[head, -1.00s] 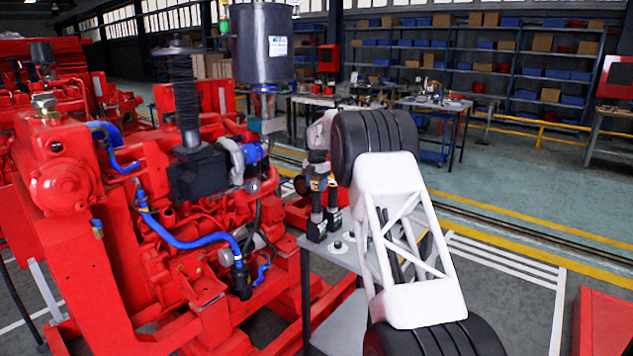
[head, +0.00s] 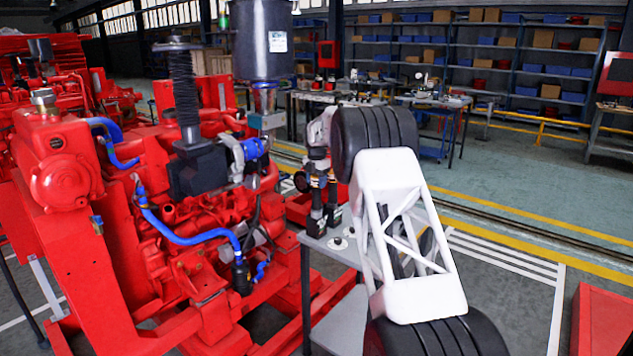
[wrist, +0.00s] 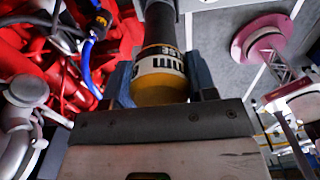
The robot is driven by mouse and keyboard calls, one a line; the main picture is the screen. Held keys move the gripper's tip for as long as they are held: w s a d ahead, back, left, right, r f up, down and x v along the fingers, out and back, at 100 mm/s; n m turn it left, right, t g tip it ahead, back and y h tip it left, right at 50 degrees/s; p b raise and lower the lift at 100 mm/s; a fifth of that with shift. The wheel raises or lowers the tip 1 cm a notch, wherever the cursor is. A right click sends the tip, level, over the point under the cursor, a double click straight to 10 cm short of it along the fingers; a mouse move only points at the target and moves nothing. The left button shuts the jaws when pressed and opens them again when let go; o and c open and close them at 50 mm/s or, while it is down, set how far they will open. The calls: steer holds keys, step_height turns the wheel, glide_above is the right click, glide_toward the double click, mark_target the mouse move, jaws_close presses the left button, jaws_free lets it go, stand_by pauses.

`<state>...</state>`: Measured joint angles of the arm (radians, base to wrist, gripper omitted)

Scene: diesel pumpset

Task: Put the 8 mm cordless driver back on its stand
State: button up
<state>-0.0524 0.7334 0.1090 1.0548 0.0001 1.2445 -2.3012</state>
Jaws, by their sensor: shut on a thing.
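In the wrist view my gripper (wrist: 160,92) is shut on the cordless driver (wrist: 160,62), around its yellow and white collar. The driver's dark body runs away toward the top edge of that view, and its far end is out of sight. In the head view my gripper (head: 317,182) is above the near part of a small grey table. Two dark upright shapes with black block feet (head: 316,226) show just below it, at the table's left edge. I cannot tell which of them is held, or whether it touches the table. The 8 mm marking is not readable, and I cannot make out the stand clearly.
The red diesel engine (head: 180,215) with blue hoses stands close on the left. Small pale discs (head: 337,243) lie on the grey table (head: 318,252). A red box (head: 603,320) is at lower right.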

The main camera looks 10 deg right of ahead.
steer(key=shift+f, duration=0.9)
stand_by(1.1)
steer(key=o, duration=1.5)
steer(key=shift+c, duration=0.2)
steer(key=shift+f, duration=0.15)
steer(key=shift+r, duration=4)
